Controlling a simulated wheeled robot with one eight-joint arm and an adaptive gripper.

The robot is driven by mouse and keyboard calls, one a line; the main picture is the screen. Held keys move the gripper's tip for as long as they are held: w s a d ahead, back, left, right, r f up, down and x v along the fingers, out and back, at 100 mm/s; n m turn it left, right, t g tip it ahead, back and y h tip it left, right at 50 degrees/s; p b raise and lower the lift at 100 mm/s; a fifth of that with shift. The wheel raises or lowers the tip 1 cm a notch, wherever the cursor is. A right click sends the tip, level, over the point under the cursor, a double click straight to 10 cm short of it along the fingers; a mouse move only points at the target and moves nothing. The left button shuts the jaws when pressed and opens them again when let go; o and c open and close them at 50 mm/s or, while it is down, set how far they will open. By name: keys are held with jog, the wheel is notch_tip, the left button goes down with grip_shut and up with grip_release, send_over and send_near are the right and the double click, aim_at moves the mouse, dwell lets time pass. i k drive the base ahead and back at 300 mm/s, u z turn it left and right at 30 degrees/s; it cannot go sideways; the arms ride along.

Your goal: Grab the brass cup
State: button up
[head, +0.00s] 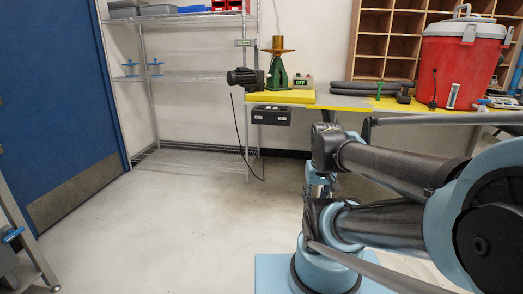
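A brass-coloured piece (277,44), cup-like at the top with a wide flat rim or dish under it, sits on a green stand at the left end of the yellow-edged workbench. It is upright and nothing touches it from above. I cannot tell whether the cup and the dish are one piece. My arm crosses the right foreground, well in front of the bench and apart from the brass piece. Its far end bends down near the middle of the picture. My gripper cannot be made out clearly there among the arm links, so its fingers and any held thing cannot be seen.
The workbench (345,101) also holds a motor (245,77), a green OFF box (303,81), dark tubes (380,87) and a red cooler (457,62). A wire shelf (190,77) stands left of it. A black cable hangs down. The floor (170,215) before the bench is clear.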

aim_at(278, 41)
jog(key=i, duration=2.55)
jog(key=z, duration=0.75)
